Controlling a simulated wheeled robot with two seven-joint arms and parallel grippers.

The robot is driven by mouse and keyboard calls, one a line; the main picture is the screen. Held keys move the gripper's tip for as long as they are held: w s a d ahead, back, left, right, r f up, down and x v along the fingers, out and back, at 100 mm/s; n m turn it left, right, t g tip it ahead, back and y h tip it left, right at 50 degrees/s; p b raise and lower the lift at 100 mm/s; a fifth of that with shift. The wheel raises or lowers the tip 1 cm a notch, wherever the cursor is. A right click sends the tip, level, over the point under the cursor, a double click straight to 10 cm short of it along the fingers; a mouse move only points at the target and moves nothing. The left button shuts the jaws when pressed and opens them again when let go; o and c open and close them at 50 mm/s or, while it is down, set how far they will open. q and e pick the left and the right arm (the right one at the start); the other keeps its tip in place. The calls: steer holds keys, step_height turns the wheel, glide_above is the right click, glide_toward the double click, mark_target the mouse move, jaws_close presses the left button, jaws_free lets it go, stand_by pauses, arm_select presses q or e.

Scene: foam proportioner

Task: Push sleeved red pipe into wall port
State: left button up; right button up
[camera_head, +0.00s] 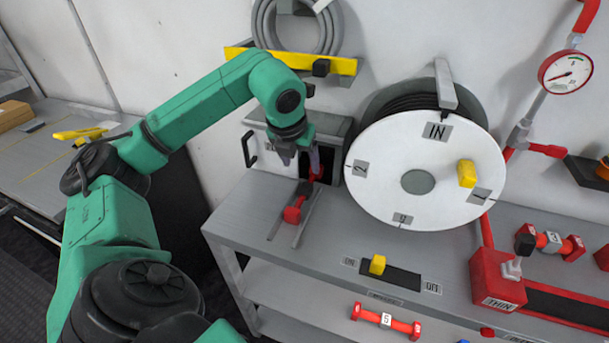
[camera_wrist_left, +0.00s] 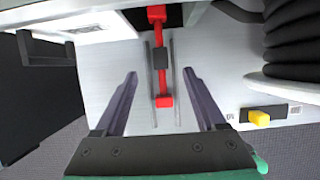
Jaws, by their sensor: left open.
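The red pipe (camera_head: 293,214) lies on the bench between two thin grey rails, pointing at the wall box. In the left wrist view the red pipe (camera_wrist_left: 163,102) has a dark grey sleeve (camera_wrist_left: 160,59) around its middle, and its far red end reaches the dark opening of the port. The port's grey box (camera_head: 339,131) stands at the wall, its opening partly hidden by my gripper. My left gripper (camera_head: 303,172) is open above the pipe, pointing down. In the left wrist view its fingers (camera_wrist_left: 160,74) stand apart on either side of the pipe, not touching it.
A large white reel (camera_head: 420,125) stands right of the port box. A yellow slider (camera_head: 377,264) sits in a dark slot at the bench front. A red valve block (camera_head: 497,280) is further right. The bench (camera_head: 240,215) left of the rails is clear.

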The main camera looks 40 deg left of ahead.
mark_target(307, 184)
arm_select(q)
steer(key=p+x, duration=0.1)
steer(key=x, duration=1)
steer(key=shift+w+f, duration=0.1)
steer(key=shift+a, duration=0.1)
jaws_close()
